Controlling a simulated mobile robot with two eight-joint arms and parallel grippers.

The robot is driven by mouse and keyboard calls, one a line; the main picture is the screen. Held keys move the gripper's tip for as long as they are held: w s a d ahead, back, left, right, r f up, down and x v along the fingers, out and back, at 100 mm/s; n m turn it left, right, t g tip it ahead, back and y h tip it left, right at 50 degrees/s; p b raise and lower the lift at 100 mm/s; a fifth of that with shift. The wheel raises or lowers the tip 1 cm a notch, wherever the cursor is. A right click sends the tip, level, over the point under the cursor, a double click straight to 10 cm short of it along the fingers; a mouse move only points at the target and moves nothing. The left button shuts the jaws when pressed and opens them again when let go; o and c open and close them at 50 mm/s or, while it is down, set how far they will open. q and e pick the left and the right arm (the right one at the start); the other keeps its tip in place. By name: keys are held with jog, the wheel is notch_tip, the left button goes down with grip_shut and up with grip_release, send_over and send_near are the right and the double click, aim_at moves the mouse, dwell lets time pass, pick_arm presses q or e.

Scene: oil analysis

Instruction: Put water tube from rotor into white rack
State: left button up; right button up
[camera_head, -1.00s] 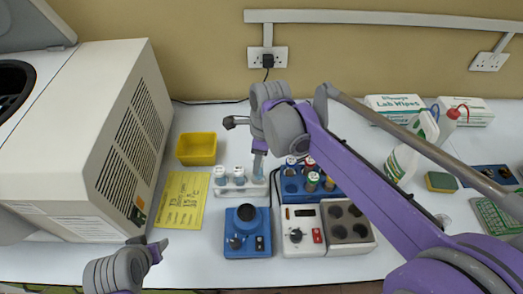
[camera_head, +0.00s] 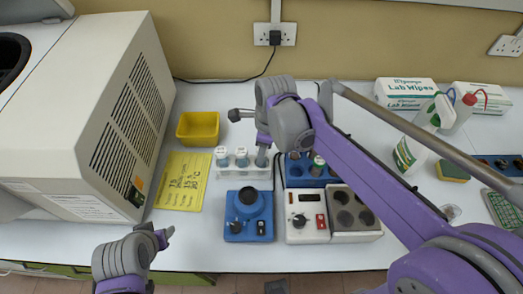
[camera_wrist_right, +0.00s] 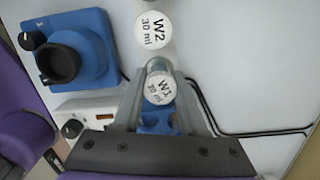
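The white rack (camera_head: 228,172) stands behind the blue device in the head view. Two capped tubes (camera_head: 241,158) stand in its left and middle places. My right gripper (camera_head: 262,143) points down over the rack's right end. It is shut on the W1 water tube (camera_head: 262,159), whose cap (camera_wrist_right: 160,88) reads W1 30 ml between the fingers in the right wrist view. The tube is upright at the right place; its lower end is hard to make out. The W2 cap (camera_wrist_right: 153,28) is just beyond it. My left gripper (camera_head: 165,237) is at the lower left, its opening unclear.
The centrifuge (camera_head: 100,110) fills the left, its dark opening at the edge. A blue rack (camera_head: 296,175) with tubes stands right of the white rack. A blue device (camera_head: 249,217) and a white-grey heater block (camera_head: 304,222) stand in front. A yellow bin (camera_head: 198,128) is behind left.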

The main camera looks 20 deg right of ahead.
jog(key=o, duration=0.5)
jog(key=shift+r, duration=0.1)
jog(key=r, duration=0.3)
jog(key=d+r, duration=0.1)
jog(key=r, duration=0.6)
jog(key=shift+s+d+r+p, duration=0.15)
jog(key=shift+s+r+p, duration=0.15)
jog(key=shift+p, duration=0.05)
